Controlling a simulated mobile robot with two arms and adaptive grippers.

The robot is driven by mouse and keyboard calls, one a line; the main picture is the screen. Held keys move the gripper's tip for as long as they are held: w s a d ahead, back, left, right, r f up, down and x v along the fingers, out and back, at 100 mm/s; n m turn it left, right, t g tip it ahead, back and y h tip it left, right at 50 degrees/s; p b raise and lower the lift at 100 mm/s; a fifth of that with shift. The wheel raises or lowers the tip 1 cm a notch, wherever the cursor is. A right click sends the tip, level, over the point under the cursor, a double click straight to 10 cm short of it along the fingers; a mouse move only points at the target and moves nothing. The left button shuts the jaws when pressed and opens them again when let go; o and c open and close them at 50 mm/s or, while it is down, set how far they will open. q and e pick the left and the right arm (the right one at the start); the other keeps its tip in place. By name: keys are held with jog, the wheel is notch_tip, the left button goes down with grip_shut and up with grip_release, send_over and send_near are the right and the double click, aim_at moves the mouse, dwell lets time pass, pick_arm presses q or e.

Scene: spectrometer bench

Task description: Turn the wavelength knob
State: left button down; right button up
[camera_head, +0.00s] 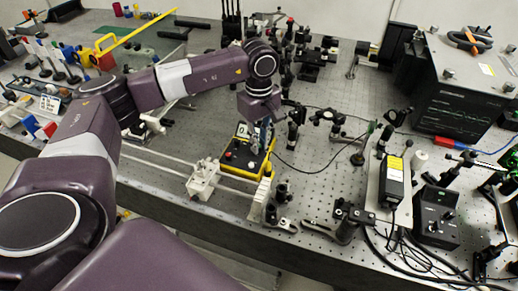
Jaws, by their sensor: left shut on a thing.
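A small black box with a yellow edge (232,161) sits on the perforated bench in the middle of the view, with small controls on its top. My left arm comes in from the left and bends down over this box. My left gripper (257,136) points down at the back right part of the box and is shut on a knob there. The fingers hide most of this knob, and I cannot read any label on it. My right gripper is not in view.
Optical mounts on posts (333,122) stand close to the right of the box. A white block on rails (203,180) lies just left of it. A large dark instrument (447,95) stands at the back right. Cables run over the bench at the front right.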

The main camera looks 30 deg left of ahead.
pick_arm(q)
jog(key=m+b, duration=0.2)
jog(key=m, duration=0.1)
jog(key=shift+f+m, duration=0.1)
jog(key=shift+m, duration=0.2)
jog(key=shift+m+b, duration=1)
jog(key=shift+m, duration=0.4)
jog(key=c, duration=1.9)
grip_release()
notch_tip(320, 180, up, 12)
